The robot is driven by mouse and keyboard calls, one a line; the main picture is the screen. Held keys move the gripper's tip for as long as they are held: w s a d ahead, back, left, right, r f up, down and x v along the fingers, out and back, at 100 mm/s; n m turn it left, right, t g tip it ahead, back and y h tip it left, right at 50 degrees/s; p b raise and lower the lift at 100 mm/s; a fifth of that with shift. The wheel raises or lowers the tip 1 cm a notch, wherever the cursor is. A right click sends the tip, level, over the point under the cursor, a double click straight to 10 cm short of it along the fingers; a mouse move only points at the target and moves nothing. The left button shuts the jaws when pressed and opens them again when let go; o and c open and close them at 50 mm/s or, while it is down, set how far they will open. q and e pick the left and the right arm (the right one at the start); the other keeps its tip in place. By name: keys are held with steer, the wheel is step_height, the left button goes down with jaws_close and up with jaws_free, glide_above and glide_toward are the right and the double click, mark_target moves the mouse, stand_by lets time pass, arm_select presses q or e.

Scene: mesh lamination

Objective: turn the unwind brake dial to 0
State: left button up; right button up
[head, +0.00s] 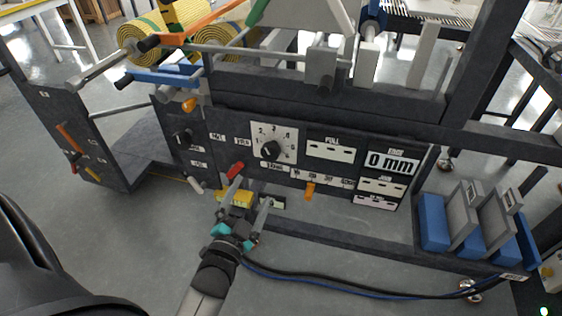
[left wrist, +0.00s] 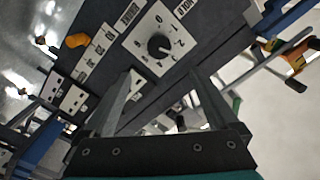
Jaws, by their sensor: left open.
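The unwind brake dial is a black round knob (head: 270,150) on a white numbered plate (head: 289,133), set in the dark front panel of the machine. In the left wrist view the knob (left wrist: 158,45) sits straight ahead, beyond and between the fingertips. Which number its pointer marks is too small to tell. My left gripper (head: 252,190) is below the dial in the head view, fingers pointing up toward the panel. My right gripper is not in view.
Blue holders (head: 434,222) stand at far right.

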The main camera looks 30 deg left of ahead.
mark_target(270, 154)
arm_select(q)
steer(key=b+x, duration=0.4)
steer(key=x, duration=0.9)
steer(key=shift+w+d+b, duration=0.15)
steer(key=shift+w+b, duration=0.1)
steer(key=shift+b, duration=0.1)
steer(key=shift+x, duration=0.8)
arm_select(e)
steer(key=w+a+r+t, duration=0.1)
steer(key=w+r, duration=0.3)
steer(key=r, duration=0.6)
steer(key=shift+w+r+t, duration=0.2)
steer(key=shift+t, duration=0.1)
arm_select(q)
steer(key=shift+s+r, duration=0.1)
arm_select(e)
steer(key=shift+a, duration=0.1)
arm_select(q)
steer(key=c, duration=1.4)
